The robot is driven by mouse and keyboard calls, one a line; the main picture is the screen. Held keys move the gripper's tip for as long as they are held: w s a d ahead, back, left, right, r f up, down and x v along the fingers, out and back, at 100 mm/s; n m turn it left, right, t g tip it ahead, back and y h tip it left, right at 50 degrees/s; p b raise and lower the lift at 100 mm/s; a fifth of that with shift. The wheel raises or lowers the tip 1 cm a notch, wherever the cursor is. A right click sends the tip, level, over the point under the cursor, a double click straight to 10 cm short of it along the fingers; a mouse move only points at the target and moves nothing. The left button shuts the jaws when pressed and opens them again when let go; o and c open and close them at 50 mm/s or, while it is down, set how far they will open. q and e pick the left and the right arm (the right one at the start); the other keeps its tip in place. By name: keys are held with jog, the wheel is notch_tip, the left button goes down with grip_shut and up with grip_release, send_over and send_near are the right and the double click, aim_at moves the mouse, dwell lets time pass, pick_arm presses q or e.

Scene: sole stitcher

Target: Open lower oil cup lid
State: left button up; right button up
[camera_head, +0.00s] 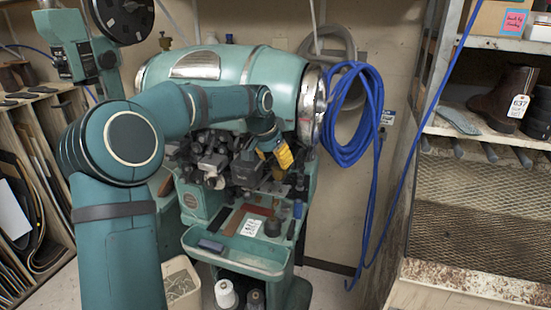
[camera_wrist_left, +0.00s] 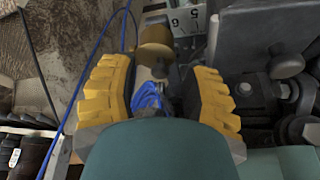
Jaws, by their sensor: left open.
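The sole stitcher (camera_head: 245,68) is a teal machine with a grey metal mechanism on its front. My left gripper (camera_head: 276,150) has yellow fingers and is at the right side of this mechanism. In the left wrist view my left gripper (camera_wrist_left: 157,88) is open, its two fingers spread apart. A brass-coloured round part (camera_wrist_left: 156,42) shows beyond the fingertips, between them in the picture; it may be the oil cup, but I cannot tell whether its lid is open or shut. Nothing is visibly held. The oil cup lid is not distinguishable in the head view.
Grey metal blocks and bolts (camera_wrist_left: 286,66) stand close to the right finger in the wrist view. A teal tray (camera_head: 235,262) juts out below the mechanism. Blue hose (camera_head: 372,120) hangs at the machine's right. A shelf with boots (camera_head: 500,98) stands further right.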

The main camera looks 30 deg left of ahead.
pick_arm(q)
grip_shut()
jog(key=shift+s, duration=0.1)
